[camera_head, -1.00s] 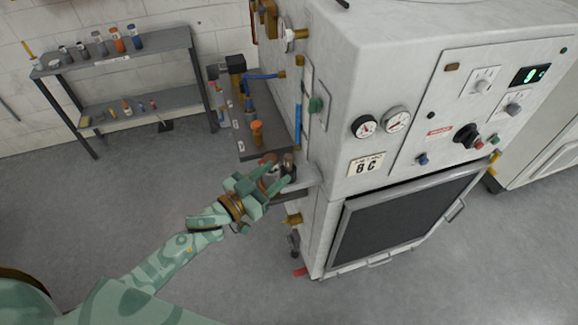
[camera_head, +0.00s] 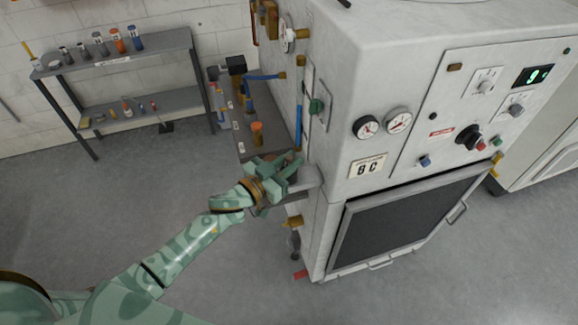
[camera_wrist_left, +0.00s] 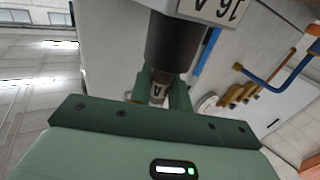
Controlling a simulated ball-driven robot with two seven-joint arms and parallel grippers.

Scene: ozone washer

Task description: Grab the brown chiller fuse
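My left gripper (camera_head: 290,163) is at the small ledge (camera_head: 306,181) on the left side of the white machine. In the head view it covers the spot where small dark and reddish-brown pieces stood. In the left wrist view, a dark brown cylinder (camera_wrist_left: 172,45) is straight ahead. Its narrower light end (camera_wrist_left: 157,93), marked with a letter, lies between my two green fingers (camera_wrist_left: 161,90). The fingers are close on both sides of that end; I cannot tell whether they press on it. My right gripper is not in view.
The white machine (camera_head: 345,110) with gauges and a dark door stands to the right. An orange-capped piece (camera_head: 257,134) stands on a dark shelf behind my gripper, near blue pipes (camera_head: 299,122). A grey rack (camera_head: 130,60) with bottles is at the back left. The floor at left is clear.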

